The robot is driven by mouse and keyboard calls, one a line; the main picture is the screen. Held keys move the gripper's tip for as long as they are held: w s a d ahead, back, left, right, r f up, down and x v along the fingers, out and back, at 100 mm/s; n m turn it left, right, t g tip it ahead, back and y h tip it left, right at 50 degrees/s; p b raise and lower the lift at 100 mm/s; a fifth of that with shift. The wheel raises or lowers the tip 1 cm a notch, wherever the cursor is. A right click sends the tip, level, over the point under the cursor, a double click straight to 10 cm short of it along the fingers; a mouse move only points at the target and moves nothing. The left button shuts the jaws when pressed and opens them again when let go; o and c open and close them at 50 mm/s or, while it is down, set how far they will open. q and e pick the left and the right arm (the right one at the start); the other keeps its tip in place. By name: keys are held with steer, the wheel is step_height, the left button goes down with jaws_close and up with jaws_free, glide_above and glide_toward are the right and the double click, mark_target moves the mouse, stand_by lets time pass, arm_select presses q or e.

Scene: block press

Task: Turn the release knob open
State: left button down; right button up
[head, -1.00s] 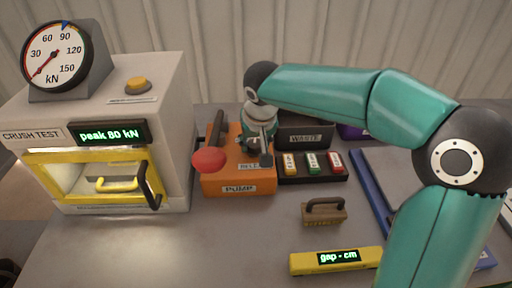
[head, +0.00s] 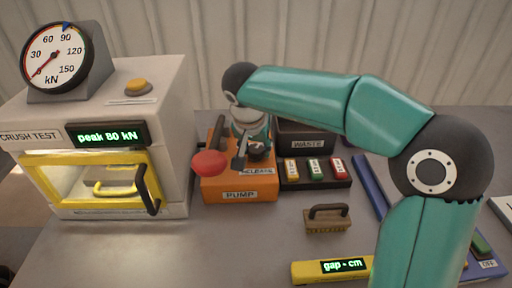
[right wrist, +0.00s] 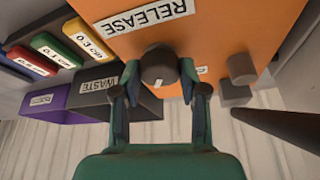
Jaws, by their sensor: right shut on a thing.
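The release knob (right wrist: 160,65) is a dark round knob on the orange pump box (head: 238,188), near the RELEASE label (right wrist: 146,15). My right gripper (right wrist: 160,76) is shut on the knob, one finger on each side, in the right wrist view. In the head view the right gripper (head: 248,155) reaches down at the back of the pump box and hides much of the knob. A small white mark shows beside the knob. My left gripper is not in view.
The pump lever with a red ball end (head: 209,163) stands left of the gripper. The crush test press (head: 170,110) is further left, its display reading peak 80 kN. A tray of colored blocks (head: 315,183) and a WASTE bin (head: 305,128) stand right. A brush (head: 327,217) lies in front.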

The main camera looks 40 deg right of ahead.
mark_target(256, 150)
steer(key=o, duration=1.1)
steer(key=shift+r, duration=0.1)
step_height(256, 150, up, 9)
steer(key=shift+f, duration=0.2)
steer(key=shift+r, duration=0.55)
